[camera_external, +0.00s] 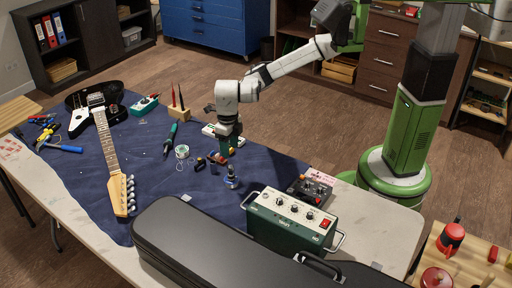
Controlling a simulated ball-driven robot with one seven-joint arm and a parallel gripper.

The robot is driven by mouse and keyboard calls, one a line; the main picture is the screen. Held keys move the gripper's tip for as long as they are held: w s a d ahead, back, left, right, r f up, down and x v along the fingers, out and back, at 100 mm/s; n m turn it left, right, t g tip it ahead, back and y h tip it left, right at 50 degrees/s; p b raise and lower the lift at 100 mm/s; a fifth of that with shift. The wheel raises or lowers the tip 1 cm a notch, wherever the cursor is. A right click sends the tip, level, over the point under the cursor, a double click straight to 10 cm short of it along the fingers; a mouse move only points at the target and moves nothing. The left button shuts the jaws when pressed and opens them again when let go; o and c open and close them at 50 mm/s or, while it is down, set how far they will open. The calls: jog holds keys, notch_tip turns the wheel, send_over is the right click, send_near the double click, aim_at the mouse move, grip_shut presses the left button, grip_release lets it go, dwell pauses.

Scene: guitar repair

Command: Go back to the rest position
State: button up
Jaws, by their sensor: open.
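My gripper (225,145) points down over the blue cloth (258,182) near the far edge of the table. It is open. Small parts lie close beneath and beside it, and I cannot tell whether it touches any of them. My arm reaches left from my green body at the right, with its elbow raised.
A black guitar (103,140) lies on the cloth at left. A soldering iron (170,138), a solder spool (182,152) and a small bottle (231,178) are near the gripper. A green amplifier (290,222) and a black case (205,250) fill the front.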

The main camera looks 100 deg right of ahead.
jog(key=s+d+f+m+t+y, duration=0.1)
jog(key=s+d+f+m, duration=0.2)
jog(key=m, duration=0.4)
jog(key=s+d+f+m+t+y+p, duration=0.1)
jog(key=s+d+f+m, duration=0.2)
jog(key=d+m, duration=0.3)
jog(key=s+d+f+m+y+p, duration=0.1)
jog(key=s+d+f+m, duration=0.2)
jog(key=m, duration=0.4)
jog(key=shift+s+d+f+m+t+y, duration=0.2)
jog(key=shift+d+f, duration=0.2)
jog(key=shift+f, duration=0.15)
jog(key=shift+s+d+f+m+t+y, duration=0.1)
jog(key=shift+s+d+f+t, duration=0.1)
jog(key=shift+d+f, duration=0.25)
jog(key=s+d+f+m+h, duration=0.2)
jog(key=s+d+f+m, duration=0.1)
jog(key=s+d, duration=0.5)
jog(key=s+d+f+m+g+h, duration=0.1)
jog(key=s+d+f+m, duration=0.3)
jog(key=s+d, duration=0.4)
jog(key=shift+s+m+g+h, duration=0.3)
jog(key=shift+s+m+h, duration=0.1)
jog(key=shift+s+m, duration=0.15)
jog(key=shift+f, duration=0.1)
